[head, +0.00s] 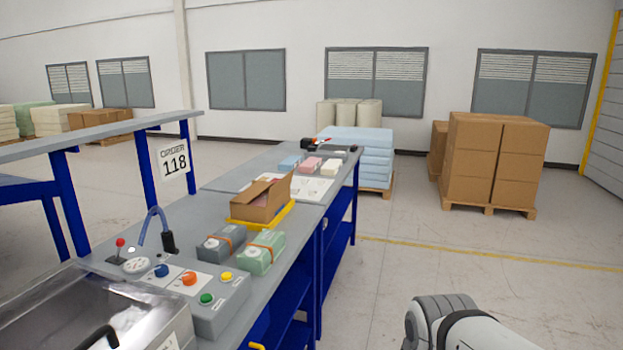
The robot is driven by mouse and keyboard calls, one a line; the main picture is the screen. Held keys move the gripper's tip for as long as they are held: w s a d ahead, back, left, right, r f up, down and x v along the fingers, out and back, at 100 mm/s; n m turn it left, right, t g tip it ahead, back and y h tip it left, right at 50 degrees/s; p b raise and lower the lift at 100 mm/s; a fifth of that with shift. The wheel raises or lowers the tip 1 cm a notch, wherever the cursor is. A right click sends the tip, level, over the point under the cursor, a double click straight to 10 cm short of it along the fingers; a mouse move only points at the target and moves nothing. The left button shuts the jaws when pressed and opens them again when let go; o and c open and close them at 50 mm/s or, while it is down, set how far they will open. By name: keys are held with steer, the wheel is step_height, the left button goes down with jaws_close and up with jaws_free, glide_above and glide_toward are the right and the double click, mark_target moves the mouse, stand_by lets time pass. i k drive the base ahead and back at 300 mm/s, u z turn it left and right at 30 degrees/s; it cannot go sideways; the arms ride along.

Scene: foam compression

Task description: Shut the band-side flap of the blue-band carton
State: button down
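A brown cardboard carton (258,212) stands on a yellow tray (288,214) on the grey workbench. Its top is open, with one flap tilted up on the left and a taller brown panel or flap raised on the right. Something pinkish shows inside it. I cannot make out a blue band on the carton from here, so I cannot tell which flap is on the band side. My gripper is not in view; only a grey and white part of my arm shows at the bottom right, well apart from the carton.
A grey block (220,243) and a green block (262,252), both with orange bands, lie in front of the carton. A control box (205,300) and a metal machine (80,310) stand nearer. Blue, pink and white foam pieces lie behind.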

mark_target(278, 188)
steer(key=z, duration=0.15)
steer(key=i, duration=1.35)
steer(key=u, duration=0.75)
